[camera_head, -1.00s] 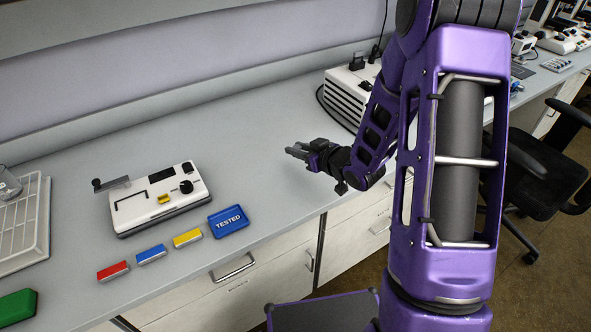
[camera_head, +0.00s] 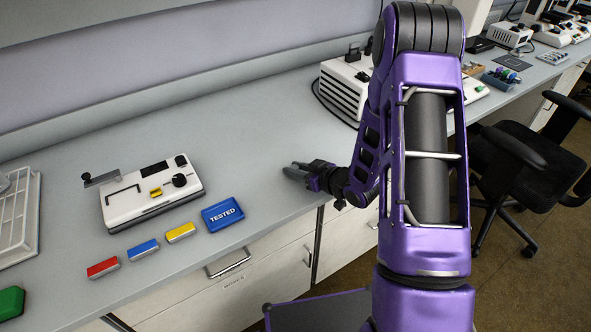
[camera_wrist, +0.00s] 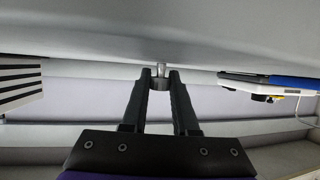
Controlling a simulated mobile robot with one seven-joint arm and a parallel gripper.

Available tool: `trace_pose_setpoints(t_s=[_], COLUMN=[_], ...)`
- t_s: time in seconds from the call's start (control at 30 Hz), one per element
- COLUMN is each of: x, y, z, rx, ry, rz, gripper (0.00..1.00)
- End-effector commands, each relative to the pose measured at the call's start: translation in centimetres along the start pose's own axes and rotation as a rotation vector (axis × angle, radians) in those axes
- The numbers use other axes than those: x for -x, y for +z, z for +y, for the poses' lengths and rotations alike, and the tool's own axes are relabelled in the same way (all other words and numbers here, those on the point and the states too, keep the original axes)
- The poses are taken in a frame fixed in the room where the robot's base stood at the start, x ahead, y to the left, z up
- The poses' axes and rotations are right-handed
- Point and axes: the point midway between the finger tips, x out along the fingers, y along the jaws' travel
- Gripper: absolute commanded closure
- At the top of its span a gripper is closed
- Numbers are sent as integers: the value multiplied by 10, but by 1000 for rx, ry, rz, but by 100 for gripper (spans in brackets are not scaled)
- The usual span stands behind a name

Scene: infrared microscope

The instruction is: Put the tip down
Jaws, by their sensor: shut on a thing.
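My gripper (camera_head: 292,172) is low over the bench, to the right of the blue tray marked TESTED (camera_head: 224,220). In the wrist view, where the bench shows at the top, my gripper (camera_wrist: 160,78) is shut on the tip (camera_wrist: 161,68), a small silver piece with a darker end between the fingertips. The silver end points toward the bench surface; I cannot tell whether it touches. In the head view the tip is too small to make out. The blue tray (camera_wrist: 296,82) also shows at the right of the wrist view.
A white microscope unit (camera_head: 150,195) stands behind the tray. Red (camera_head: 103,267), blue (camera_head: 143,250) and yellow (camera_head: 181,232) blocks lie along the front edge. A white vented box (camera_head: 345,92) stands behind my arm. The bench (camera_head: 250,150) between unit and box is clear.

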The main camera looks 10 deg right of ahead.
Motion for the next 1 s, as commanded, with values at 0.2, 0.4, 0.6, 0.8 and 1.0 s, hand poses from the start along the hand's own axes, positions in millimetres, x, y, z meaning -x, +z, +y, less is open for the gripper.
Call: trace_pose_setpoints(t_s=[0.2, 0.4, 0.6, 0.8, 1.0], x=[0, -1, -1, -1, 18], y=[-1, 2, 2, 1, -3], z=[0, 0, 0, 0, 2], rx=[1, 1, 1, 1, -1], ry=[1, 0, 0, 1, 5], rz=[1, 2, 1, 2, 1], gripper=[100, 60, 42, 42, 42])
